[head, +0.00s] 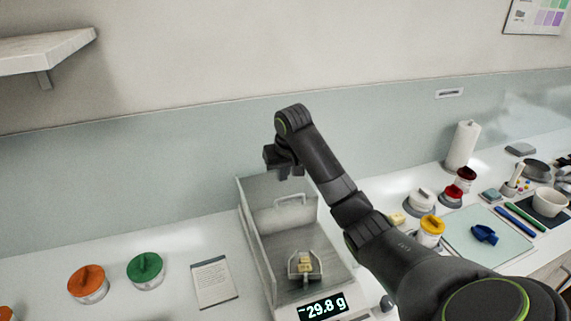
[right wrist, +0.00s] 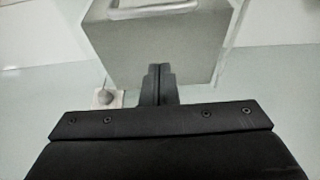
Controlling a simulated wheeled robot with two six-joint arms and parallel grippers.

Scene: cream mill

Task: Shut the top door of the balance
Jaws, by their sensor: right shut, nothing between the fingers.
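The balance (head: 283,310) stands on the counter with a clear, box-shaped shield; its display reads about 29.8 g, with a mark like a minus in front. A clear panel with a loop handle (head: 292,200), which looks like the top door, appears raised upright at the back of the shield. A metal pan with yellowish pieces (head: 305,262) is inside. My right gripper (head: 284,172) is shut and empty, above the panel's upper edge. In the right wrist view its shut fingers (right wrist: 159,84) overlap a pale panel (right wrist: 125,62); contact cannot be told. My left gripper is out of view.
An orange-lidded jar (head: 88,283), a green-lidded jar (head: 146,270) and a printed card (head: 214,282) are left of the balance. A yellow-lidded jar (head: 431,229) and a paper roll (head: 462,147) are to the right. My right arm hides part of the counter.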

